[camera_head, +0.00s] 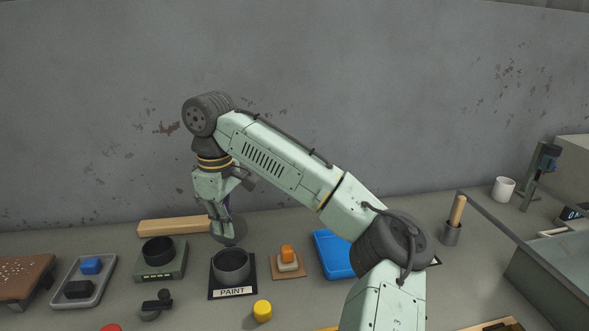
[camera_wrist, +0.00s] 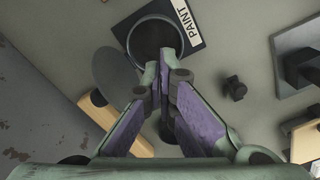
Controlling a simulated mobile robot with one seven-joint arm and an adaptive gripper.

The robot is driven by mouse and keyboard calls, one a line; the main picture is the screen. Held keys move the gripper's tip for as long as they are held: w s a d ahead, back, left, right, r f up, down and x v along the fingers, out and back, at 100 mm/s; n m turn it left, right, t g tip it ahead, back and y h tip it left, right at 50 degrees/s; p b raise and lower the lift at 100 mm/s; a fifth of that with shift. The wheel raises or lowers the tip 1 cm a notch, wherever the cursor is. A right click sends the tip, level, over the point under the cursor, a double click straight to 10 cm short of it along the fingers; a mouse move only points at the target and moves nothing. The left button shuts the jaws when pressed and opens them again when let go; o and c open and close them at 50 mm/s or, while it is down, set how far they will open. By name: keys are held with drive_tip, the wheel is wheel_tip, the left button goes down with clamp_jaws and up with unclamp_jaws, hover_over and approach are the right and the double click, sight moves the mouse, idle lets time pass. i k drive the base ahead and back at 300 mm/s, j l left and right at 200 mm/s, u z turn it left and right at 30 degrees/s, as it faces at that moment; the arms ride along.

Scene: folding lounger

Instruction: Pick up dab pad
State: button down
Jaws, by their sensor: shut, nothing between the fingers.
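No thing is labelled as the dab pad, so I cannot tell for sure which it is. A small pale block with an orange top (camera_head: 287,257) stands on a brown square, right of the paint pot. My gripper (camera_head: 226,228) points down near the back of the table, just behind the dark paint pot (camera_head: 232,266). In the wrist view my gripper (camera_wrist: 165,76) has its fingers together and empty, overlapping the pot's rim (camera_wrist: 133,35).
A wooden bar (camera_head: 172,225) lies along the wall. A grey device with a black cup (camera_head: 161,268), a yellow cylinder (camera_head: 262,311) and a blue tray (camera_head: 331,256) stand around the pot.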

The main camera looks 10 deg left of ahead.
sight(287, 261)
drive_tip(key=k, duration=1)
